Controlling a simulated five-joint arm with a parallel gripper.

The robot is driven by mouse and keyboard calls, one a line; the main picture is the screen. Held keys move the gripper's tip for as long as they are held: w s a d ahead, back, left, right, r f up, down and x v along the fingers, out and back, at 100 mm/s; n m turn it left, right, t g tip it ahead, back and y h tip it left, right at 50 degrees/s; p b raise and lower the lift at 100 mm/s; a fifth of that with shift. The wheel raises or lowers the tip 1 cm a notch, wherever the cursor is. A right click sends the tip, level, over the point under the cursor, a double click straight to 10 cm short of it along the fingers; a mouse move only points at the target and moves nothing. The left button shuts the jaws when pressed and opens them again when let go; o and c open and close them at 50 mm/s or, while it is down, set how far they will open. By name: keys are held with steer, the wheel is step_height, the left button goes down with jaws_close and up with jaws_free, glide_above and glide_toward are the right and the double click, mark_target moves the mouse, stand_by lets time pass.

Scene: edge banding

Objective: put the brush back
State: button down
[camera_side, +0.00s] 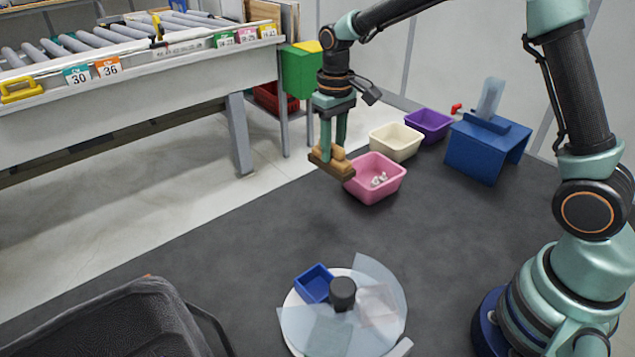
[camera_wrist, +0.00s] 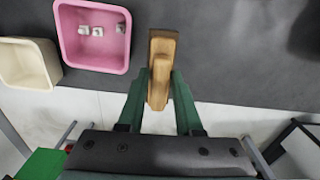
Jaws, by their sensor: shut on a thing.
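My gripper (camera_side: 333,140) is shut on a wooden brush (camera_side: 330,164) and holds it up in the air. In the side view the brush hangs below the fingers, in front of and left of the pink bin. In the wrist view the brush (camera_wrist: 162,66) stands between the two green fingertips (camera_wrist: 160,88), its long side pointing away from my wrist. The bristles cannot be made out clearly.
A pink bin (camera_side: 393,187) with small white pieces, a cream bin (camera_side: 397,140) and a purple bin (camera_side: 430,122) stand in a row. A blue stand (camera_side: 485,150) is at the right. A round turntable (camera_side: 365,340) with a blue tray (camera_side: 314,283) is at the front. The dark mat (camera_side: 270,235) between is clear.

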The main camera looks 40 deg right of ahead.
steer(key=w+a+r, duration=0.3)
steer(key=a+r, duration=0.2)
steer(key=a, duration=0.4)
steer(key=w+a+r, duration=0.3)
steer(key=a+r, duration=0.1)
steer(key=a, duration=0.6)
steer(key=f, duration=1.9)
steer(key=shift+s+f, duration=0.2)
steer(key=shift+f, duration=0.1)
steer(key=c, duration=0.6)
jaws_free()
steer(key=shift+f, duration=0.15)
